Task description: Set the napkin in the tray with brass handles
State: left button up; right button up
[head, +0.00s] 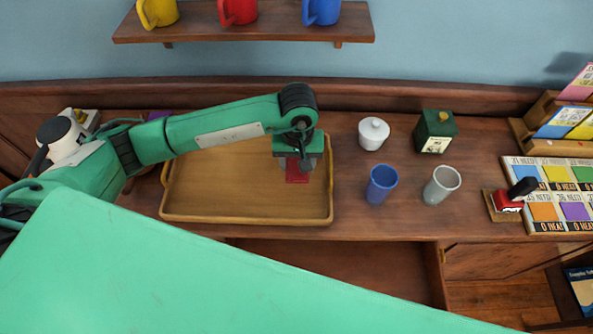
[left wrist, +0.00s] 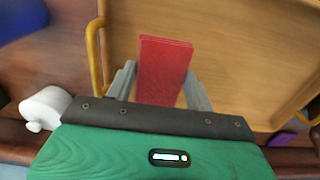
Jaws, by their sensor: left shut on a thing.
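The tray (head: 205,218) is a wide wooden one with brass handles, on the wooden counter; its floor and one brass handle (left wrist: 95,55) also show in the left wrist view. My left gripper (head: 297,165) is over the right part of the tray, pointing down. It is shut on the red napkin (head: 297,174), a folded flat piece that also shows between the fingers in the left wrist view (left wrist: 165,65). The napkin is inside the tray's outline as seen from above; I cannot tell whether it touches the tray floor. My right gripper is not in view.
A shelf (head: 245,28) with mugs hangs above. The left part of the tray is bare.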

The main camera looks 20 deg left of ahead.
pick_arm(q)
notch_tip(320, 180, down, 2)
jog(key=shift+f, duration=0.15)
notch_tip(320, 180, down, 3)
jog(key=shift+f+p, duration=0.2)
jog(key=shift+p, duration=0.45)
jog(key=shift+f, duration=0.3)
jog(key=shift+f, duration=0.2)
jog(key=o, duration=0.9)
jog(key=shift+o, duration=0.2)
jog(key=shift+r, duration=0.2)
